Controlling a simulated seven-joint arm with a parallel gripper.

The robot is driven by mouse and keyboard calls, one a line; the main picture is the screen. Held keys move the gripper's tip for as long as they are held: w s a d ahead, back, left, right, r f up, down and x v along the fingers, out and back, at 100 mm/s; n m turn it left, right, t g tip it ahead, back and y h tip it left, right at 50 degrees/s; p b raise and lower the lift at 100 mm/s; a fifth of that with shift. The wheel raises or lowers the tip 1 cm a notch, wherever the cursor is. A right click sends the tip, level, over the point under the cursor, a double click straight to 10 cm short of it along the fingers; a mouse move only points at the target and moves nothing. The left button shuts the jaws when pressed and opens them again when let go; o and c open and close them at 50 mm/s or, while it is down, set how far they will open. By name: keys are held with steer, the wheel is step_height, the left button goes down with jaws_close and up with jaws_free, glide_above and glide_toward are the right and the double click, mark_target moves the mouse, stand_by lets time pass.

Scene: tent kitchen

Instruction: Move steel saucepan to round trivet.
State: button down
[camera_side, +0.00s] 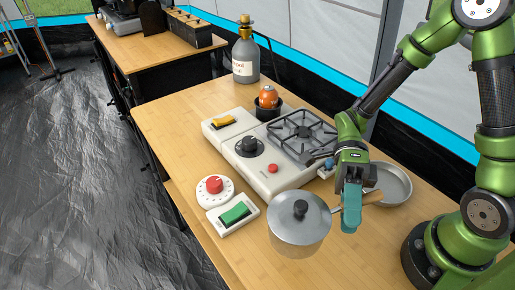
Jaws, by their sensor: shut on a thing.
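The steel saucepan (299,230) has a steel lid with a black knob and is level, near the table's front edge. I cannot tell whether its base touches the table. My gripper (350,212), with teal fingers, is just right of the saucepan and shut on its handle, which the fingers mostly hide. I cannot make out a round trivet; it may be hidden behind the saucepan or my arm.
A camp stove (268,150) stands left of my arm. A shallow metal pan (392,183) lies behind my gripper. A red-knobbed dial (214,190) and a green-topped block (234,214) sit left of the saucepan. A grey bottle (245,62) stands at the back.

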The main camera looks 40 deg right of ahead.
steer(key=shift+f, duration=3.3)
steer(key=shift+f, duration=0.5)
steer(key=c, duration=0.8)
jaws_free()
steer(key=shift+c, duration=0.2)
steer(key=shift+f, duration=0.1)
steer(key=shift+w, duration=0.15)
steer(key=v, duration=1.6)
steer(key=s+r+n+t+h, duration=0.2)
steer(key=r+n+t+h, duration=0.2)
steer(key=r+n+t, duration=0.4)
steer(key=s+d+r+n+t+h, duration=0.1)
steer(key=r+n+t+h, duration=0.4)
steer(key=n, duration=1.1)
step_height(320, 180, up, 3)
steer(key=t, duration=0.4)
steer(key=shift+s+d+t, duration=0.25)
steer(key=shift+s+t, duration=0.05)
steer(key=shift+s, duration=0.1)
